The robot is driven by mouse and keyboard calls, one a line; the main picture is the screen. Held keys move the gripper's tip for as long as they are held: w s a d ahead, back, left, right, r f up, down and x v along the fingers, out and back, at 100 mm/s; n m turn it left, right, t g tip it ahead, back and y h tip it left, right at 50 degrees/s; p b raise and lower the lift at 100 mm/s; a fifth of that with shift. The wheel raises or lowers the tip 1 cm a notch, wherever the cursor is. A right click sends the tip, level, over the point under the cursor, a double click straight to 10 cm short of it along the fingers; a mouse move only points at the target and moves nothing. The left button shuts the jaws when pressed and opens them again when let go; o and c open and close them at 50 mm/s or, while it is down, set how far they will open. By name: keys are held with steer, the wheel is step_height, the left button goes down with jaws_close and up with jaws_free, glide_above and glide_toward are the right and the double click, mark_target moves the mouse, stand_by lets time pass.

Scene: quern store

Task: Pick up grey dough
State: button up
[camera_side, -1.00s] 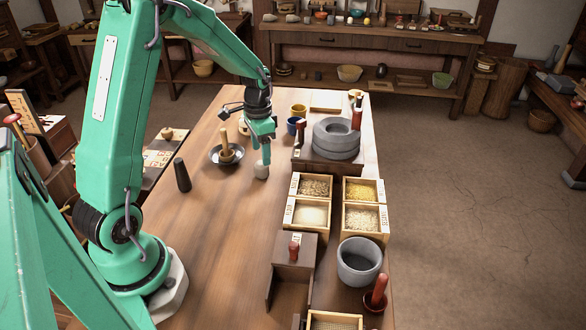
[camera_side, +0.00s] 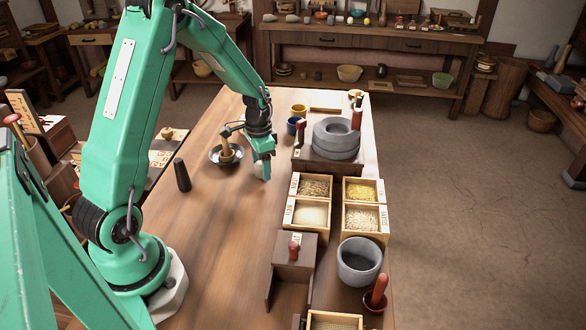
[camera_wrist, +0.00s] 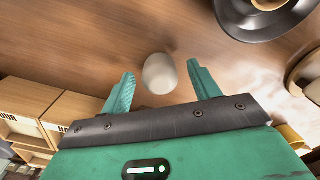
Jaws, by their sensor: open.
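The grey dough (camera_wrist: 160,74) is a smooth, pale rounded lump on the wooden table (camera_side: 222,235). In the wrist view it shows between and just past the tips of my open gripper (camera_wrist: 160,82), with a gap on both sides. In the side view the dough (camera_side: 258,169) is partly hidden behind the fingers of my gripper (camera_side: 265,170), which are down close to the table beside it. Nothing is held. I cannot tell whether a finger touches the dough.
A dark bowl (camera_side: 216,158) with a wooden pestle stands left of the dough. The grey quern stones (camera_side: 336,146) and several grain boxes (camera_side: 308,213) stand to the right. A dark upright cylinder (camera_side: 182,175) stands farther left. The table's middle front is clear.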

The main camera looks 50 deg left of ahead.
steer(key=c, duration=1.1)
steer(key=shift+r, duration=0.15)
steer(key=shift+r, duration=0.5)
step_height(320, 180, up, 3)
steer(key=shift+d+r, duration=0.1)
steer(key=shift+d, duration=0.05)
steer(key=d+r, duration=0.2)
steer(key=d, duration=0.1)
steer(key=s+d+r, duration=0.1)
steer(key=d+r, duration=0.1)
steer(key=d, duration=0.2)
steer(key=d+r, duration=0.2)
steer(key=d, duration=0.2)
steer(key=shift+s+d+r, duration=0.1)
steer(key=shift+s+r, duration=0.2)
steer(key=shift+s, duration=0.1)
